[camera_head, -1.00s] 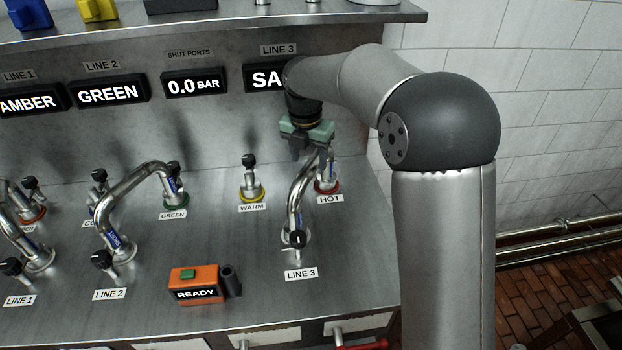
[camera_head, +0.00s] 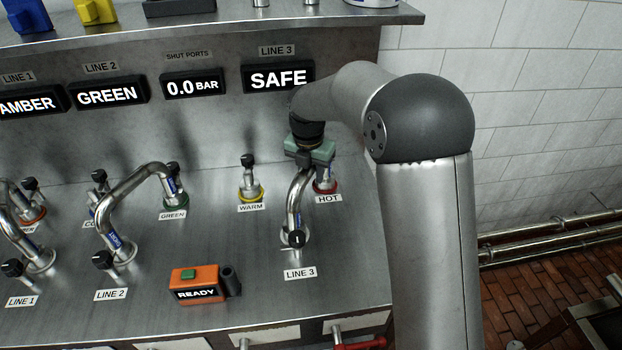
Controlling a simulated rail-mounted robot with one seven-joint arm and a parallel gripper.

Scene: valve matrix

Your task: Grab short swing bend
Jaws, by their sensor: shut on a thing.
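The short swing bend (camera_head: 295,203) is a bent steel pipe rising from the LINE 3 port on the sloped steel panel. Its upper end is at my gripper (camera_head: 306,163), which is shut on it; the jaws partly hide that end. The bend's free end is just left of the red-ringed HOT port (camera_head: 326,182) in the picture, and I cannot tell the exact gap. The yellow-ringed WARM port (camera_head: 251,188) stands open to the left, with nothing on it.
A longer bend (camera_head: 122,203) spans from LINE 2 to the GREEN port. An orange READY box (camera_head: 195,285) sits at the front. Displays line the back wall; the LINE 3 display (camera_head: 280,77) reads SAFE. The panel between WARM and LINE 3 is clear.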

